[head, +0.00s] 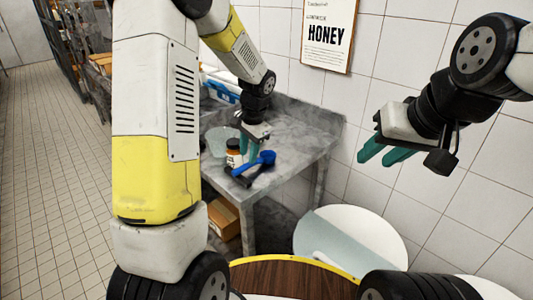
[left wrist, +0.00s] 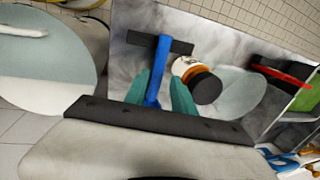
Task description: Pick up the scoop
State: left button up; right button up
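My left gripper (head: 249,147) is down at the scoop, beside the jar. My right gripper (head: 384,153) is open and empty, held in the air at the right, in front of the tiled wall.
A honey-coloured jar with a dark lid (head: 233,152) stands close beside my left gripper. A cardboard box (head: 224,217) sits under the counter.

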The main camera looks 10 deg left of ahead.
aim_at(247, 164)
pick_arm(q)
jog(key=f, duration=0.4)
jog(key=shift+a+f, duration=0.25)
jog(key=shift+a, duration=0.1)
jog(key=shift+c, duration=0.2)
grip_shut()
dwell(0.9)
